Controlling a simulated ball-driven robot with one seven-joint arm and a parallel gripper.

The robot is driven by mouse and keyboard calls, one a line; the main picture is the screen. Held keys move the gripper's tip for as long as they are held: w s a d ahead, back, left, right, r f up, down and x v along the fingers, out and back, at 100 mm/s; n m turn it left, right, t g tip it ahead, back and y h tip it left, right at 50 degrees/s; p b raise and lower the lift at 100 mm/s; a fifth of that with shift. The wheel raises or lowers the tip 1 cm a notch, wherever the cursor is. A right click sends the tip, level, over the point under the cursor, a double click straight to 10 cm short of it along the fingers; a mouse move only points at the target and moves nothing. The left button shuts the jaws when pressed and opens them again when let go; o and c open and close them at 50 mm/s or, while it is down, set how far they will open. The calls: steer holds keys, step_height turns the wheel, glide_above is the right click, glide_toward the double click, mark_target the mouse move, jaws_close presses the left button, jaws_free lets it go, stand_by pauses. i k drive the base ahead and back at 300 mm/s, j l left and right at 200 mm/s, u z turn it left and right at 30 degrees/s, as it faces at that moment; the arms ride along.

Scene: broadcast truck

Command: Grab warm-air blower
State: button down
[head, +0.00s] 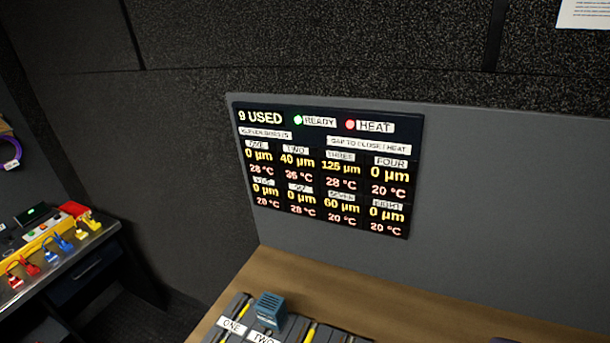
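A small teal-blue box with a slatted front (270,308) stands at the bottom of the head view, among dark blocks labelled ONE and TWO. It may be the warm-air blower, but I cannot tell for sure. My gripper is not in view, so its distance from the box does not show. The lower parts of the blocks are cut off by the bottom edge of the picture.
A wooden bench (400,312) carries the blocks; its middle is bare. A dark display panel (325,168) with READY and HEAT lights is on the grey board (500,205) behind. At left, another bench holds a yellow strip (40,235) with coloured plugs and cables.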

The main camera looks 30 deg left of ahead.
mark_target(271, 310)
steer(key=i+j+z, duration=0.15)
steer(key=j+z, duration=0.2)
steer(key=j, duration=0.4)
steer(key=j+z, duration=0.35)
steer(key=j, duration=0.4)
steer(key=i+j+z, duration=0.3)
steer(key=j, duration=0.25)
steer(key=i+j+z, duration=0.1)
steer(key=j, duration=0.2)
